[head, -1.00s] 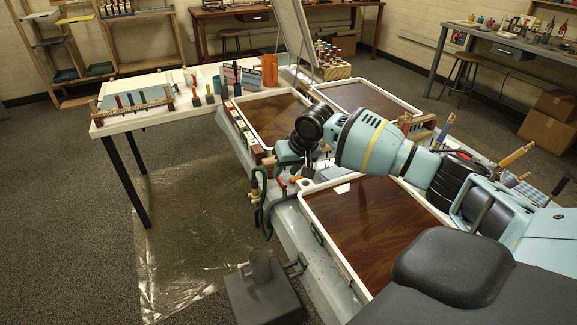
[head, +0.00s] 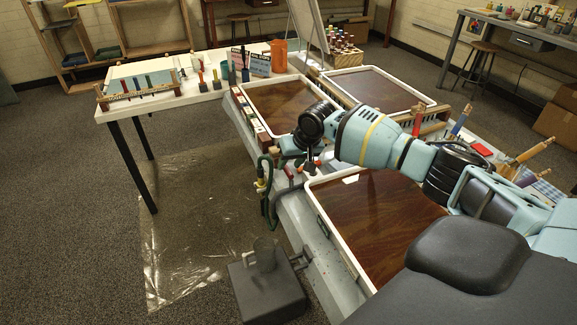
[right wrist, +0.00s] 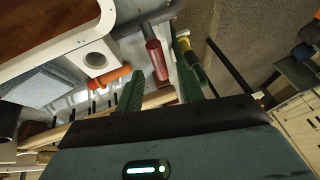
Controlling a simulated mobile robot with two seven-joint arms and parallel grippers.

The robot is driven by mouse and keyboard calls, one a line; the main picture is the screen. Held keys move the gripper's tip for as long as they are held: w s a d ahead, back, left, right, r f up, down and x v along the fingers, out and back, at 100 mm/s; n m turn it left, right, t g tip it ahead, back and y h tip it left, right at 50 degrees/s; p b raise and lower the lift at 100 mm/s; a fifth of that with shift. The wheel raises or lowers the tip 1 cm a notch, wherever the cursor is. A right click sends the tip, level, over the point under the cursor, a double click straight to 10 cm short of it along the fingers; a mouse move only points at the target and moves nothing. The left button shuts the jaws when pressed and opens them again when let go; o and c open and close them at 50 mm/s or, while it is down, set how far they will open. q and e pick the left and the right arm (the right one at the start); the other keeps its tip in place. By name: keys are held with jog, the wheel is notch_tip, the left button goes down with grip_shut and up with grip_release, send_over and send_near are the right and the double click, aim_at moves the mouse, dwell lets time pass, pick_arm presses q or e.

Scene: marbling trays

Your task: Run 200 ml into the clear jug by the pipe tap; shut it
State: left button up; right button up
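The clear jug (head: 265,252) stands upright on a dark grey box-like stand (head: 268,292) on the floor, left of the near tray. I cannot make out any liquid in it. A red handle (right wrist: 156,60) on a grey pipe (right wrist: 150,20), apparently the pipe tap, shows in the right wrist view. My right gripper (right wrist: 158,82) is open, with its green fingers on either side of the red handle's end; I cannot tell whether they touch it. In the head view the right gripper (head: 298,163) is over the near tray's far left corner, partly hidden by its wrist. My left gripper is out of view.
A green hose with a yellow fitting (head: 262,186) hangs left of my right gripper. An orange handle (right wrist: 110,75) is close by. The near tray (head: 335,240) holds brown liquid. Wooden-handled tools (head: 535,150) stand at right. Clear plastic sheeting (head: 190,230) covers the floor at left.

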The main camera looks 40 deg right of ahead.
jog(key=shift+x, duration=0.85)
jog(key=shift+c, duration=0.4)
grip_shut()
